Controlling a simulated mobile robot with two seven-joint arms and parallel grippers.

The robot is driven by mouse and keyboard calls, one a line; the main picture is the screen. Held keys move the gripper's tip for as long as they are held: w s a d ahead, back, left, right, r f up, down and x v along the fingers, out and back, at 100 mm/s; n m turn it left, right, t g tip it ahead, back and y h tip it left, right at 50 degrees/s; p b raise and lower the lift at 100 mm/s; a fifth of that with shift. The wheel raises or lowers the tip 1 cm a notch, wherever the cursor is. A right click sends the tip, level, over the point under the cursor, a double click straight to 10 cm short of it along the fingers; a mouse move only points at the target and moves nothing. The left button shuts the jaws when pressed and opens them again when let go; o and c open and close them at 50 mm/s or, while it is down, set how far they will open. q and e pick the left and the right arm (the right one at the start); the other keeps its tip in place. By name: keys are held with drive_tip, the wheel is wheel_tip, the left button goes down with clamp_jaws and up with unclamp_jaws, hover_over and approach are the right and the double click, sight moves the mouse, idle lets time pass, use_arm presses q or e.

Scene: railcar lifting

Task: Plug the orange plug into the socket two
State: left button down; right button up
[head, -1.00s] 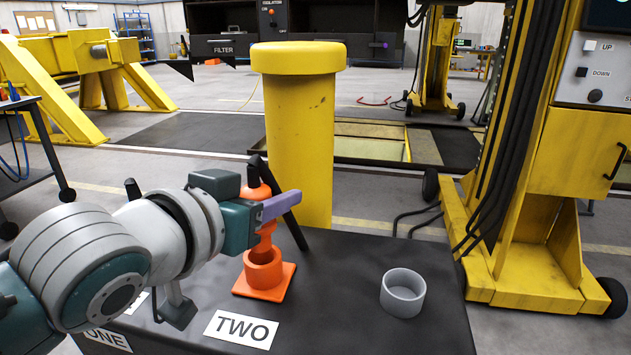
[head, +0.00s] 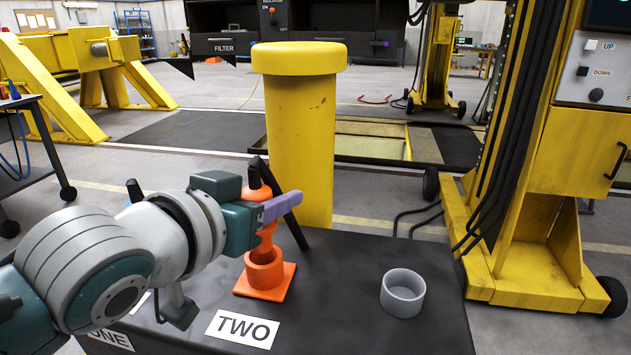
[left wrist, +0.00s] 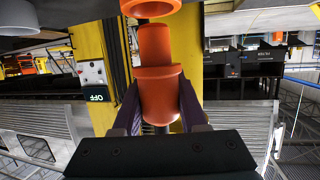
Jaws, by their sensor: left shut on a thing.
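My left gripper (head: 268,210) is shut on the orange plug (head: 266,238) and holds it upright above the table. Purple fingers clasp the plug on both sides in the left wrist view, where the plug (left wrist: 160,92) also shows. Socket two, an orange cup on a square base (head: 264,278), stands behind the white TWO label (head: 242,329). The plug's lower end is just over the socket's opening in the head view. In the left wrist view a narrow gap separates the plug's nose from the orange socket rim (left wrist: 150,9). My right gripper is out of view.
A grey round cup (head: 403,293) stands on the right of the dark table (head: 345,335). A yellow post (head: 300,140) rises close behind the table. A yellow lifting column (head: 540,200) stands at right. The table is clear between the orange socket and the grey cup.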

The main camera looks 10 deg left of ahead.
sight(273, 225)
use_arm(q)
drive_tip(key=shift+r, duration=0.1)
drive_tip(key=shift+f+b, duration=1.25)
drive_tip(key=shift+f, duration=0.8)
drive_tip(key=shift+c, duration=1.8)
unclamp_jaws()
drive_tip(key=p+v, duration=0.1)
drive_tip(key=v, duration=0.9)
drive_tip(key=shift+p, duration=0.35)
